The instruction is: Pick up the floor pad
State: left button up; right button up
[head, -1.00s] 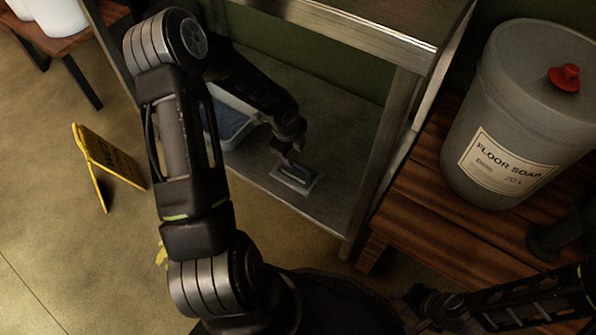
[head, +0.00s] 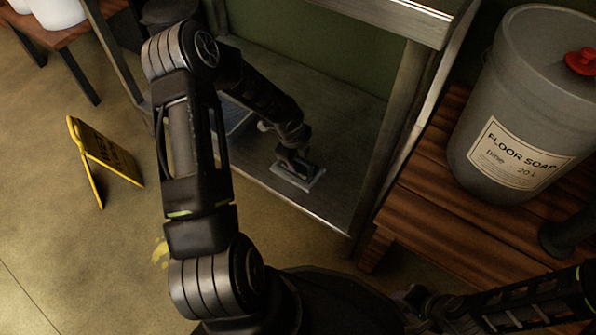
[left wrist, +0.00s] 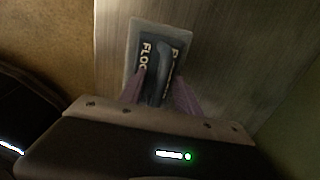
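The floor pad (head: 316,179) lies on the lower metal shelf (head: 335,212), a small flat pad with a light rim. In the left wrist view the pad (left wrist: 151,27) shows a dark top with white lettering starting "FLO" and a dark raised bar along its middle. My left gripper (head: 295,165) is down at the pad, covering much of it in the head view. In the left wrist view its two fingers (left wrist: 158,92) are apart, one on each side of the bar's near end; contact is unclear. My right gripper (head: 418,299) is dark and small at the lower right, its fingers unclear.
A blue-grey tray (head: 236,118) sits on the shelf behind my left arm. Shelf legs and the upper shelf (head: 385,18) frame the space. A floor soap bucket (head: 530,110) stands on a wooden table (head: 430,215) at right. A yellow sign (head: 105,160) stands on the floor.

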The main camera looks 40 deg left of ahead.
pick_arm(q)
jog(key=shift+f, duration=0.1)
jog(key=shift+c, duration=0.3)
grip_shut()
dwell(0.4)
dwell(1.0)
